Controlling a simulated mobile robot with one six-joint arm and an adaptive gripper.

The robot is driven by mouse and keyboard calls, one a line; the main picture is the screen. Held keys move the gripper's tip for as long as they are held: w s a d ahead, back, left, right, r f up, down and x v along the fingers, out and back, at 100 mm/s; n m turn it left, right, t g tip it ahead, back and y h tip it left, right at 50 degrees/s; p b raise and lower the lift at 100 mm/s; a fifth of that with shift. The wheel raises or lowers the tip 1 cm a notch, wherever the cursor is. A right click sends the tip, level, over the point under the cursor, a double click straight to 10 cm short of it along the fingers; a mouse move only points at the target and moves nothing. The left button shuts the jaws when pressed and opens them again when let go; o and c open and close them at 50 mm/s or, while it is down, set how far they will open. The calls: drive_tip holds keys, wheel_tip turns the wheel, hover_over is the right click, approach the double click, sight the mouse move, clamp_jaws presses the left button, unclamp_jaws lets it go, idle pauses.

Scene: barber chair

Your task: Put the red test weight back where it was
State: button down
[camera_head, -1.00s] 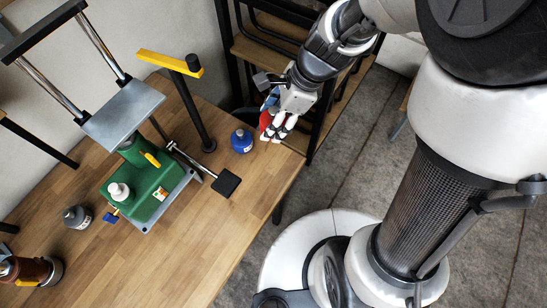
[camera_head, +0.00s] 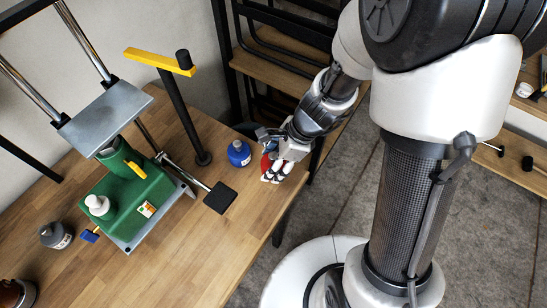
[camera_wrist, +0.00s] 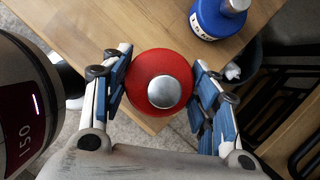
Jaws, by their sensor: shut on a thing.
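The red test weight (camera_wrist: 143,87), a red disc with a silver knob on top, is between the two blue-padded fingers of my gripper (camera_wrist: 160,88) in the wrist view. My gripper is shut on it. In the head view my gripper (camera_head: 274,170) is at the table's right corner, and the red weight (camera_head: 266,163) is mostly hidden by the fingers. A blue weight (camera_head: 239,154) stands on the wooden table (camera_head: 180,262) just left of my gripper. It also shows in the wrist view (camera_wrist: 210,20). I cannot tell the red weight's height above the table.
The table's front is clear.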

drive_tip(key=shift+w+f+b, duration=0.1)
drive_tip(key=shift+f+b, duration=1.1)
drive_tip(key=shift+f, duration=0.9)
drive_tip(key=shift+f, duration=0.1)
drive_tip(key=c, duration=0.6)
unclamp_jaws()
drive_tip(key=p+v, duration=0.6)
drive_tip(key=v, duration=0.6)
drive_tip(key=shift+r, duration=0.25)
